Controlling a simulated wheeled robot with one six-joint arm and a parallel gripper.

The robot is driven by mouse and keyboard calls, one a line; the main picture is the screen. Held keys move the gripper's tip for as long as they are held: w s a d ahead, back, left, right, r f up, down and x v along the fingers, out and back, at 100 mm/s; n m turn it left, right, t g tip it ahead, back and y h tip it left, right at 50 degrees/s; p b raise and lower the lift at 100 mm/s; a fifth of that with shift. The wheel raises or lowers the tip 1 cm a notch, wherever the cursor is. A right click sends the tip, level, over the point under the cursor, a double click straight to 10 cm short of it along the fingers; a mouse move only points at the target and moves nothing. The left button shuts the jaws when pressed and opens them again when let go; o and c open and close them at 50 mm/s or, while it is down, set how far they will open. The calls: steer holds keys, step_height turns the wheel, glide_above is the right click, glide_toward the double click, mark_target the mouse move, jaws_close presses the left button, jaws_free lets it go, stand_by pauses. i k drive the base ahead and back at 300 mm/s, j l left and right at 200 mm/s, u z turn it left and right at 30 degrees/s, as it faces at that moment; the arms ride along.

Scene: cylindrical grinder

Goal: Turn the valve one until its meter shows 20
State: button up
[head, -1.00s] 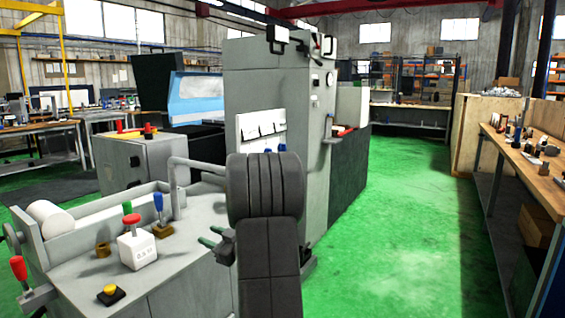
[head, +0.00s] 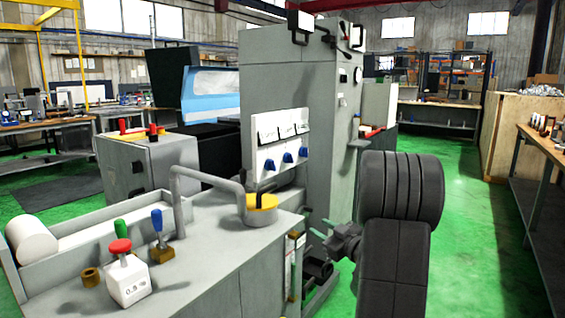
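A white panel (head: 278,140) on the grey machine cabinet carries three small meters in a row. Below them sit three blue knobs, the left one (head: 269,165), the middle one (head: 287,158) and the right one (head: 303,152). Which is valve one is not labelled legibly, and the meter readings are too small to read. My gripper (head: 314,228) is at the end of my dark arm, right of and below the knobs in the picture.
A grey bench (head: 210,250) in front holds a white block with a red top (head: 127,278), blue and green levers and a bent grey pipe (head: 205,178) ending at a yellow ring (head: 262,208). A wooden-topped table (head: 548,142) stands right. Green floor (head: 470,250) is open between.

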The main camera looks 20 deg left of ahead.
mark_target(270, 165)
steer(key=i+j, duration=0.1)
steer(key=i, duration=0.75)
steer(key=i+j+u, duration=0.1)
steer(key=i, duration=0.75)
steer(key=i+u, duration=0.1)
steer(key=u, duration=0.15)
steer(key=i+u, duration=0.15)
steer(key=u, duration=0.15)
